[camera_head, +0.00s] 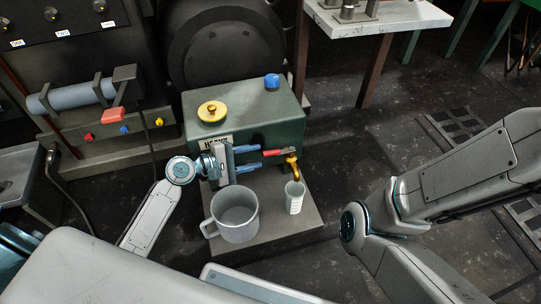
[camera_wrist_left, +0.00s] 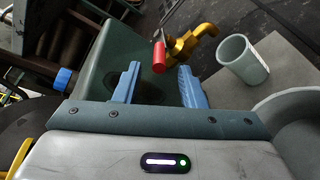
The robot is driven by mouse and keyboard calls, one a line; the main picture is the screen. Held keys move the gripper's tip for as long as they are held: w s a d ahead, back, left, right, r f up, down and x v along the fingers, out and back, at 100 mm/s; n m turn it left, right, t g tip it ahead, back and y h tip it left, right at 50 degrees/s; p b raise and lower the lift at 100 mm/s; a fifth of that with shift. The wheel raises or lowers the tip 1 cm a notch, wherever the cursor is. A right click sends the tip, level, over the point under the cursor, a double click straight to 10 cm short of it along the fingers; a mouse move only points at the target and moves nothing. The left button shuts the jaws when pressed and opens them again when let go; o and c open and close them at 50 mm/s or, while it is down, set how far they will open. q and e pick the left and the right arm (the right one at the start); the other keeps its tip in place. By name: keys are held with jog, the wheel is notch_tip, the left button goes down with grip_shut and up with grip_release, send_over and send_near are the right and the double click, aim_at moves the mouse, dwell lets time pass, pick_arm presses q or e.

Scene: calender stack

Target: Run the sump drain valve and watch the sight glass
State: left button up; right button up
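A green sump tank (camera_head: 262,117) carries a brass drain valve (camera_head: 291,166) with a red handle (camera_head: 272,153) on its front. The valve (camera_wrist_left: 190,43) and red handle (camera_wrist_left: 159,57) also show in the left wrist view. My left gripper (camera_head: 261,157) is open, its blue fingers reaching toward the handle. In the wrist view the handle's end appears between the fingertips (camera_wrist_left: 156,68); I cannot tell whether they touch it. A small graduated cup (camera_head: 295,199) stands below the spout. I cannot make out a sight glass. My right arm shows at the right, without its gripper.
A grey mug (camera_head: 234,216) stands on the grey slab (camera_head: 281,233), left of the cup. The tank top holds a yellow cap (camera_head: 211,111) and a blue knob (camera_head: 271,81). A control panel (camera_head: 75,47) stands at left. The floor right of the slab is clear.

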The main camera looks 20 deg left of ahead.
aim_at(266, 153)
pick_arm(q)
jog(key=b+x, duration=0.1)
jog(key=x, duration=0.3)
jog(key=shift+w+d+f+b, duration=0.2)
jog(key=shift+b, duration=0.15)
jog(key=shift+x, duration=0.75)
jog(key=shift+r, duration=0.15)
jog(key=shift+c, duration=0.3)
grip_shut()
